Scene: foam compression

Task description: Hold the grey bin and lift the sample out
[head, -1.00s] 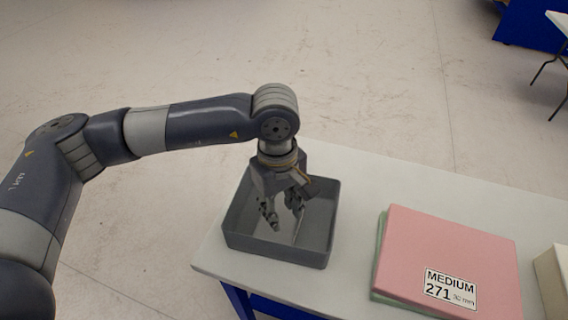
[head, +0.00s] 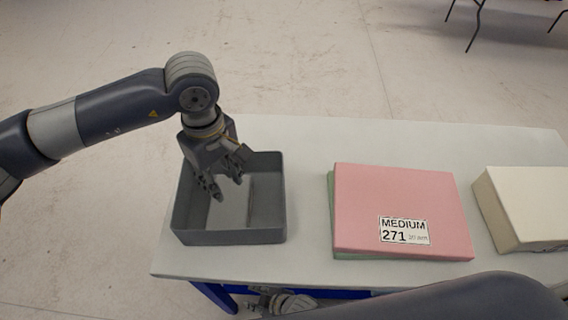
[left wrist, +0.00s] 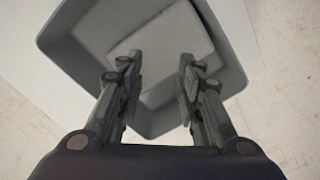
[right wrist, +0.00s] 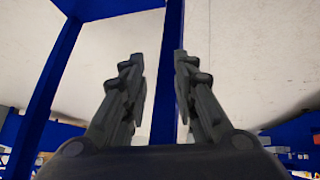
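The grey bin (head: 225,238) stands at the left end of the white table, open at the top. My left gripper (head: 228,188) points down over the bin's opening from its back left, with its fingers apart and nothing between them. In the left wrist view a pale flat block (left wrist: 165,35), seemingly the sample, lies inside the bin beyond the fingertips (left wrist: 158,65). In the head view the block is hard to make out from the bin's floor. My right gripper (right wrist: 158,58) is open and empty; in the head view it shows low at the table's front edge, partly cut off.
A pink foam slab (head: 400,205) labelled MEDIUM 271 lies on a green one (head: 331,215) right of the bin. A cream block (head: 525,205) lies farther right.

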